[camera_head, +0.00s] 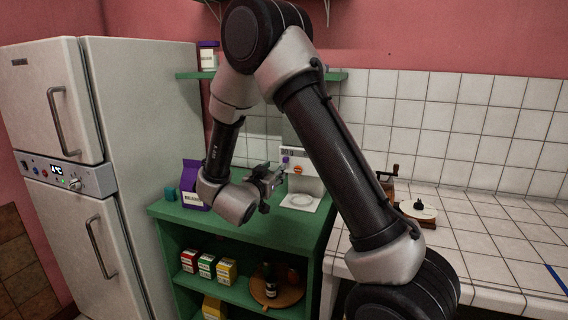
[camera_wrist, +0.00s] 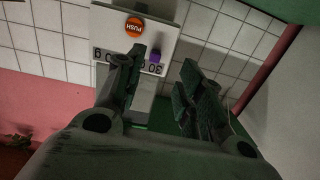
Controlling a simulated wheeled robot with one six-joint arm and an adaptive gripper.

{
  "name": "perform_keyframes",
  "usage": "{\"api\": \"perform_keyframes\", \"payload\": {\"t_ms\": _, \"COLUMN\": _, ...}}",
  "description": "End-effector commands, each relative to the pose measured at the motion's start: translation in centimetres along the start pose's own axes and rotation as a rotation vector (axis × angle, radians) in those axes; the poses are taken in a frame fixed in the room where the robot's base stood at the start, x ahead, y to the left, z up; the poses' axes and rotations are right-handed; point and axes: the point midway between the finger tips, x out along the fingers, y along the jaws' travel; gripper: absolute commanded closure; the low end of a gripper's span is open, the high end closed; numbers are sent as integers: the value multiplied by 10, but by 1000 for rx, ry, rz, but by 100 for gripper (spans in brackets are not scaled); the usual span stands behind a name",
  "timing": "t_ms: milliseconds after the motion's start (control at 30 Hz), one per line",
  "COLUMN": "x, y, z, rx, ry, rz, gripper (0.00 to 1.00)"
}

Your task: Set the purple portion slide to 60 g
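The white dispenser (camera_head: 303,185) stands on the green shelf top, with a display that seems to read 30 g. Its purple portion slide (camera_head: 285,159) is small in the head view. In the wrist view the purple slide (camera_wrist: 154,58) sits beside the 30 mark of the printed scale, which appears upside down; a finger partly covers the middle marks. An orange PUSH button (camera_wrist: 135,27) is near it. My gripper (camera_head: 270,181) is in front of the dispenser. In the wrist view its fingers (camera_wrist: 163,61) are apart with nothing between them, and the slide shows beyond the gap.
Several small cartons and a round wooden tray (camera_head: 289,294) are below. A fridge (camera_head: 128,150) stands left; a tiled counter (camera_head: 480,240) with a wooden grinder is right.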

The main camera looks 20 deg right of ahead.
Motion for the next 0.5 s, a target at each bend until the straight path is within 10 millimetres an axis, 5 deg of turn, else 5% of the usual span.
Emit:
{"api": "perform_keyframes", "payload": {"t_ms": 167, "x": 10, "y": 5, "z": -12, "rx": -25, "ry": 47, "rz": 22, "gripper": 62}}
{"api": "perform_keyframes", "payload": {"t_ms": 500, "x": 64, "y": 6, "z": -14, "rx": -23, "ry": 45, "rz": 20, "gripper": 62}}
